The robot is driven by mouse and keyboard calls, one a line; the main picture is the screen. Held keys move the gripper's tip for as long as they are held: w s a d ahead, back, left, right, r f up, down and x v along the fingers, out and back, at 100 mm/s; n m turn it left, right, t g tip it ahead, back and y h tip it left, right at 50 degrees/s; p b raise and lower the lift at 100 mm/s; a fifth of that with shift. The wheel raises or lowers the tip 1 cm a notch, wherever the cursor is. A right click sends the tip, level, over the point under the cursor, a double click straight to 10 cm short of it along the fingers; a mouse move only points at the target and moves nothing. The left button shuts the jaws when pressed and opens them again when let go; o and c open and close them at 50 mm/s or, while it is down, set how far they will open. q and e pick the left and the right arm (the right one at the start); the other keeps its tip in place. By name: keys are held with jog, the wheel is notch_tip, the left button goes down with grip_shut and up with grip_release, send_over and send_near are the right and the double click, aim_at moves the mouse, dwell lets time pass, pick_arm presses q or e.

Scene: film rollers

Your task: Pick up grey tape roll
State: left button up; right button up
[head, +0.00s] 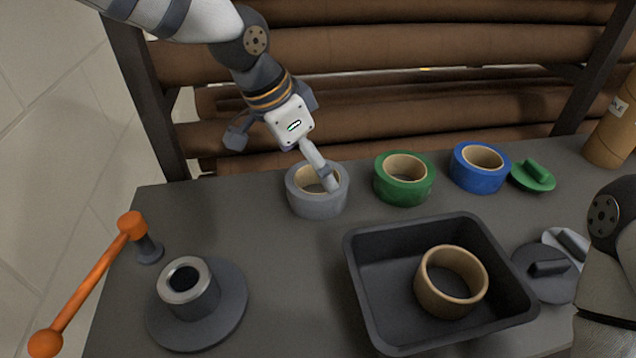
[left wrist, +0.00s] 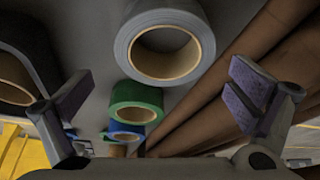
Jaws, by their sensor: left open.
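The grey tape roll (head: 318,205) lies flat at the back of the dark table, left of a green roll (head: 404,190) and a blue roll (head: 478,178). My left gripper (head: 283,162) is open and empty, its fingers spread wide. In the head view one finger overlaps the roll's opening and hides part of its rim; I cannot tell whether they touch. In the left wrist view the grey roll (left wrist: 130,45) is beyond the open gripper (left wrist: 160,95), near the top between the fingers. My right gripper is not in view.
A dark tray (head: 375,290) holding a tan ring (head: 432,292) stands in front. A spindle base (head: 225,310) and an orange crank handle (head: 90,282) are at the left. Green (head: 533,178) and dark (head: 535,285) handled discs lie right. Brown rollers (head: 400,48) fill the rack behind.

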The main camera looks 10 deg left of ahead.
aim_at(317, 179)
pick_arm(q)
jog(key=x, duration=0.5)
jog(key=shift+w+a+f, duration=0.15)
jog(key=shift+a+f, duration=0.05)
jog(key=shift+f, duration=0.2)
jog(key=c, duration=1.2)
jog(key=shift+r, duration=0.1)
jog(key=shift+r, duration=0.1)
